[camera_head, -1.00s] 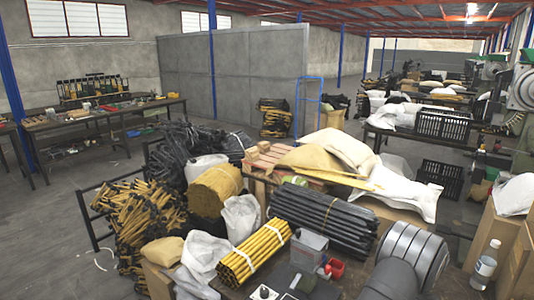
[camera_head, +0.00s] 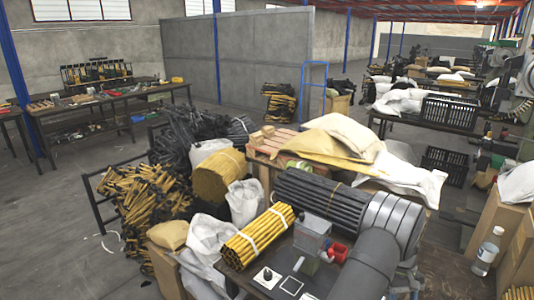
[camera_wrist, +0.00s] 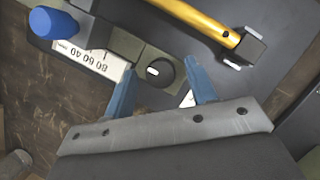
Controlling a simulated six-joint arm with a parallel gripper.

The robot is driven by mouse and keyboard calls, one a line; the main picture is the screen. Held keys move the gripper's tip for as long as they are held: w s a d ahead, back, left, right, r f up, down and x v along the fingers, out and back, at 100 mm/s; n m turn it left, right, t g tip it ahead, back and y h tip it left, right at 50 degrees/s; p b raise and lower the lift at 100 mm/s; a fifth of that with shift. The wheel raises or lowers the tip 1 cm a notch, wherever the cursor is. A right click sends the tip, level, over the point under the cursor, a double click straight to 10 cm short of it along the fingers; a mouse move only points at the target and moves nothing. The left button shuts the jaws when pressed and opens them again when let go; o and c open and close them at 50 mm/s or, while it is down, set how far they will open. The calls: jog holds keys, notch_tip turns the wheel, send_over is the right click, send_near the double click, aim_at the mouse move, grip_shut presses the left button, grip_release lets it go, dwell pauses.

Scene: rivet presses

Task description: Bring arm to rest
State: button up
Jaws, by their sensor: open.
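My gripper (camera_wrist: 162,88) shows in the wrist view with its two blue fingers apart and nothing between them. It is over a dark surface, near a round black knob (camera_wrist: 158,70) with a white mark. In the head view only my grey arm (camera_head: 375,255) shows, rising from the bottom right in front of the right end of a black rod bundle. The gripper itself does not show there.
In the wrist view a yellow rod (camera_wrist: 200,18) with a black end and a blue cap (camera_wrist: 53,24) lie close by. A bottle (camera_head: 487,252) stands right.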

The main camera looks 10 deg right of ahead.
jog(key=n+h, duration=0.2)
jog(key=n, duration=0.2)
jog(key=shift+a+n, duration=0.1)
jog(key=shift+n, duration=0.3)
jog(key=o, duration=1.1)
jog(key=shift+c, duration=0.2)
jog(key=s+d+r+m+t+y, duration=0.1)
jog(key=s+r+m, duration=0.3)
jog(key=r, duration=0.4)
jog(key=s+r+m+t, duration=0.2)
jog(key=s+r+m, duration=0.25)
jog(key=r, duration=0.25)
jog(key=s+d+r+m+t+y, duration=0.1)
jog(key=s+r+m, duration=0.25)
jog(key=r, duration=0.45)
notch_tip(320, 180, down, 10)
jog(key=m, duration=0.1)
jog(key=shift+a+r, duration=0.15)
jog(key=shift+r, duration=0.05)
jog(key=shift+r, duration=0.1)
